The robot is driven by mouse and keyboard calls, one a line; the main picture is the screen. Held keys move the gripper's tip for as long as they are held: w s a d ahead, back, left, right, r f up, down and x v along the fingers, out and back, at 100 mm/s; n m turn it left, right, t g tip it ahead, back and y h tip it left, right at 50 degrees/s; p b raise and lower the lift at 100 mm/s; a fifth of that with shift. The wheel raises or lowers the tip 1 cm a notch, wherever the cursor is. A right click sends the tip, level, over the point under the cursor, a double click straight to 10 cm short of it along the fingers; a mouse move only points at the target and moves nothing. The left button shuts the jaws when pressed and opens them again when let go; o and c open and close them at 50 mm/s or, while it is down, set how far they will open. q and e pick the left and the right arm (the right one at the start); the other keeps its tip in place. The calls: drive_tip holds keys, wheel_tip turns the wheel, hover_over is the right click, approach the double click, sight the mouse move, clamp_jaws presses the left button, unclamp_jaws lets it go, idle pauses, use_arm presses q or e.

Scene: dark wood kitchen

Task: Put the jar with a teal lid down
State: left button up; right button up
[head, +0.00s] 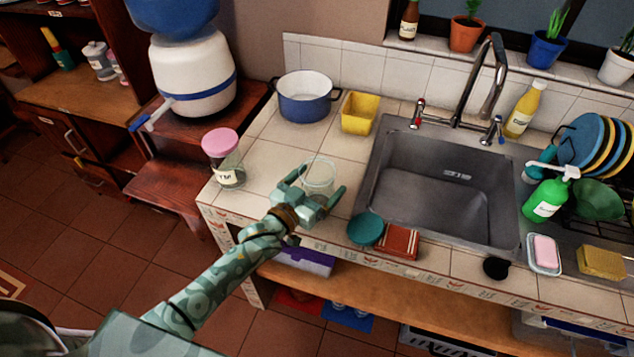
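A round teal-topped thing (365,228) sits on the tiled counter near its front edge, left of a folded red cloth. Seen from above, I cannot tell if it is the teal-lidded jar. My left gripper (319,181) is over the counter, up and left of it, apart from it. Its two fingers are spread wide. A clear glass vessel (319,173) without a visible lid shows between and beyond the fingertips; whether they touch it is unclear. A jar with a pink lid (222,155) stands at the counter's left end. My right gripper is out of view.
The sink (445,185) lies right of the gripper. A blue pot (305,97) and a yellow container (359,113) stand at the back. The red cloth (398,243) is at the front edge. Bare tile (275,150) lies between the pink-lidded jar and the glass.

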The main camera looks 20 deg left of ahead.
use_arm(q)
drive_tip(key=shift+f, duration=0.1)
drive_tip(key=shift+s+a, duration=0.1)
drive_tip(key=shift+s, duration=0.25)
drive_tip(key=p+v, duration=0.1)
drive_tip(key=v, duration=1.4)
drive_tip(key=shift+s+a+r, duration=0.2)
drive_tip(key=shift+s+r, duration=0.05)
